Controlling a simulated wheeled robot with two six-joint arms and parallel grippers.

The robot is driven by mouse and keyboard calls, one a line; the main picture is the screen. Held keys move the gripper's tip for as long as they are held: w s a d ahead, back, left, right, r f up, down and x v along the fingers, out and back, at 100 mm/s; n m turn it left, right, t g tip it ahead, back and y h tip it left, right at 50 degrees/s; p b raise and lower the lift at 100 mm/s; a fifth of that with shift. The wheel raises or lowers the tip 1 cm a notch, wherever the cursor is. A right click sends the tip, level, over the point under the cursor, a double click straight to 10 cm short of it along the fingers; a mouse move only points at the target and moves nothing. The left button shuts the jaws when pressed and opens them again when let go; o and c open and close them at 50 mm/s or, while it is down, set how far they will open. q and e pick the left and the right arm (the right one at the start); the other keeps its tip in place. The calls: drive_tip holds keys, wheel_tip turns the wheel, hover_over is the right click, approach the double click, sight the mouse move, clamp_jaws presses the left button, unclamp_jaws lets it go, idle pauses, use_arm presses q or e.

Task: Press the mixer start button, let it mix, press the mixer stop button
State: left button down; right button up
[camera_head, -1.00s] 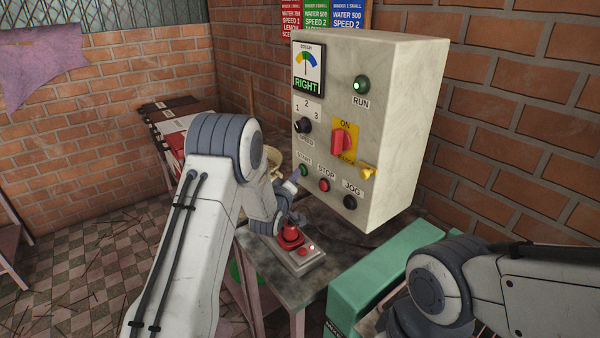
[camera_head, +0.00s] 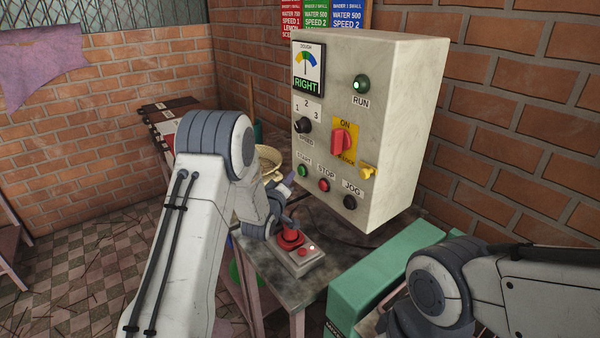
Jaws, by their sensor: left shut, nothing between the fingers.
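The mixer control box (camera_head: 400,130) stands upright on the table, with a green RUN lamp (camera_head: 361,84) lit and a dial (camera_head: 309,66) reading RIGHT. The green START button (camera_head: 303,171) and the red STOP button (camera_head: 324,185) sit low on its face, with a dark JOG button (camera_head: 350,202) to their right. My left gripper (camera_head: 287,184) is shut and empty, just left of and below START, apart from it as far as I can tell. My right arm shows at the lower right; its gripper is out of view.
A small grey box with a red knob (camera_head: 291,239) stands on the dark table (camera_head: 285,284) below my left gripper. A teal machine part (camera_head: 362,293) is at the front right. A woven basket (camera_head: 268,160) sits behind my left arm. Brick walls close the back and right.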

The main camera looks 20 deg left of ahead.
use_arm(q)
drive_tip(key=shift+s+a+b, duration=0.15)
drive_tip(key=shift+s+a, duration=0.6)
drive_tip(key=shift+s, duration=0.2)
drive_tip(key=shift+s+a+b, duration=0.15)
drive_tip(key=shift+s+a, duration=0.6)
drive_tip(key=shift+s, duration=0.2)
use_arm(e)
drive_tip(key=shift+f, duration=0.35)
use_arm(q)
drive_tip(key=s+d+r+m+g+h+p, duration=0.1)
drive_tip(key=s+d+m+g, duration=0.3)
drive_tip(key=s+d, duration=0.45)
drive_tip(key=s+d+r+m+g+h+p, duration=0.15)
drive_tip(key=s+d+m+g, duration=0.35)
drive_tip(key=d, duration=0.6)
drive_tip(key=s+d+r+m+g+y+p, duration=0.1)
drive_tip(key=s+m+g, duration=0.3)
drive_tip(key=s, duration=1.1)
drive_tip(key=s+r+m+g+y+p, duration=0.1)
drive_tip(key=s+m+g, duration=0.3)
drive_tip(key=s, duration=1.1)
drive_tip(key=shift+s+d+r, duration=0.15)
drive_tip(key=shift+d+r, duration=0.25)
drive_tip(key=shift+r, duration=0.15)
use_arm(e)
wheel_tip(320, 180, up, 5)
drive_tip(key=shift+f, duration=0.2)
drive_tip(key=shift+c, duration=0.3)
